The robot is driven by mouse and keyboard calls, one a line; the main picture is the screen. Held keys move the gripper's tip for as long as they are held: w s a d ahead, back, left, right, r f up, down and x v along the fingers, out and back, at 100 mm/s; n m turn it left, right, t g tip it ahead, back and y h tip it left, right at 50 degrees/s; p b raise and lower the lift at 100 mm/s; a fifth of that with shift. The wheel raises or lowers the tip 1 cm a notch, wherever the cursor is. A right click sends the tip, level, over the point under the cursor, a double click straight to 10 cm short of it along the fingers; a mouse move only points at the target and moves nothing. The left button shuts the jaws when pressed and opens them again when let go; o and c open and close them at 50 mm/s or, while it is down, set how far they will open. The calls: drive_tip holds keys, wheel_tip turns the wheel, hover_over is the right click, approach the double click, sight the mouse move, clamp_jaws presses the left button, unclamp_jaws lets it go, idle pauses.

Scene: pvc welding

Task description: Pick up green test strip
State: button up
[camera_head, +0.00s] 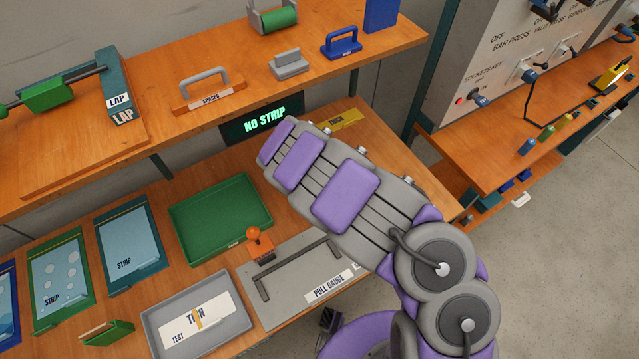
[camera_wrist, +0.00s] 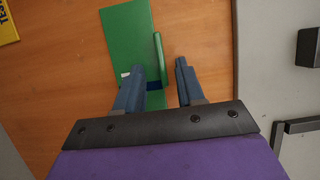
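The green test strip (camera_wrist: 126,35) lies flat on the wooden bench in the wrist view, with a raised green upright tab (camera_wrist: 159,58) along its right side. My gripper (camera_wrist: 159,68) is open, its two blue-grey fingers apart. The tab appears in the gap between the fingertips, nearer the left finger; I see no finger closed on it. The left finger overlaps part of the strip. In the head view my arm hides the gripper and this strip.
A yellow test piece (camera_head: 338,119) lies at the back of the bench. The grey pull gauge plate (camera_head: 290,285), green tray (camera_head: 218,213) and grey tray (camera_head: 163,345) take up the front. Another small green piece (camera_head: 107,334) is at lower left. A shelf (camera_head: 240,105) overhangs the back.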

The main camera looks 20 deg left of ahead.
drive_tip(key=shift+a, duration=0.25)
clamp_jaws()
drive_tip(key=shift+d, duration=0.1)
drive_tip(key=shift+r, duration=0.1)
idle(0.3)
